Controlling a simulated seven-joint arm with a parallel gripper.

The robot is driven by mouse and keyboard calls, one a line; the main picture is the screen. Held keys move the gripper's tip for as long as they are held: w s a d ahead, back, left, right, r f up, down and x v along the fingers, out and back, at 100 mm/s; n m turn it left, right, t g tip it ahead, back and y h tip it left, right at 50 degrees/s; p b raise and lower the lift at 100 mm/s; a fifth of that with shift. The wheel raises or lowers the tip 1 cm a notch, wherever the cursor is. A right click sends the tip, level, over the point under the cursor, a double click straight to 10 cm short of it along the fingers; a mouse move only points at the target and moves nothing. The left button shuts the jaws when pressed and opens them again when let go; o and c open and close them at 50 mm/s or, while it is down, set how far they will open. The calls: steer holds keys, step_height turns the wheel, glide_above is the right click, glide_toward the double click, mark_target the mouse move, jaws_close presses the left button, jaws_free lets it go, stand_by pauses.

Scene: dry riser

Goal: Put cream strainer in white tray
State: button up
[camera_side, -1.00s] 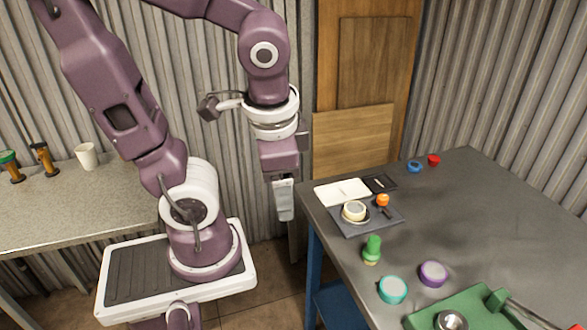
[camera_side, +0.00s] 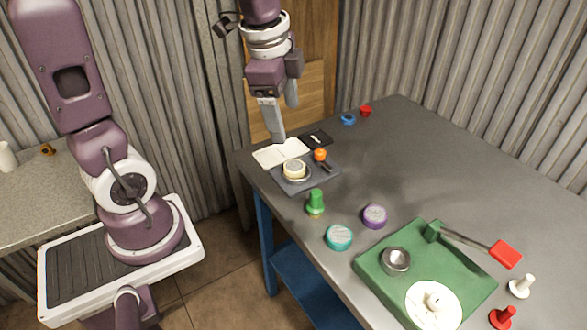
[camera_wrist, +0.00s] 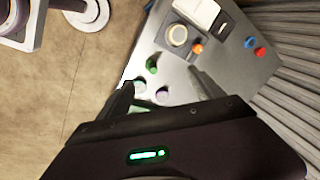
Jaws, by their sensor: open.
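A cream round piece (camera_side: 294,168), which looks like the cream strainer, sits on a dark grey slab (camera_side: 323,178) near the table's left corner. It also shows in the wrist view (camera_wrist: 177,35). A flat white piece with a dividing line, which looks like the white tray (camera_side: 270,157), lies just behind the slab; it shows at the top of the wrist view (camera_wrist: 205,12). My gripper (camera_side: 285,122) is open and empty. In the side view its fingers point down in front of the wall and door, with one tip by the white tray's back edge.
An orange knob (camera_side: 320,155) and a small dark item are on the slab. A black piece (camera_side: 316,138) lies beside the white tray. Green (camera_side: 315,202), teal (camera_side: 339,238) and purple (camera_side: 374,216) pieces stand nearer. A green board (camera_side: 450,272) holds a metal bowl.

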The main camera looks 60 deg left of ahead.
steer(key=w+a+f+m+g, duration=0.1)
steer(key=w+a+f+m, duration=0.2)
steer(key=w+f, duration=0.15)
steer(key=m+g+h, duration=0.1)
steer(key=m+g, duration=0.1)
steer(key=m, duration=0.4)
glide_toward(295, 166)
steer(key=shift+s+d+f, duration=0.1)
steer(key=shift+d+f, duration=0.35)
steer(key=shift+d, duration=0.05)
steer(key=f, duration=0.5)
steer(key=a+f, duration=0.1)
steer(key=f, duration=0.1)
steer(key=shift+f, duration=0.35)
steer(key=shift+c, duration=0.5)
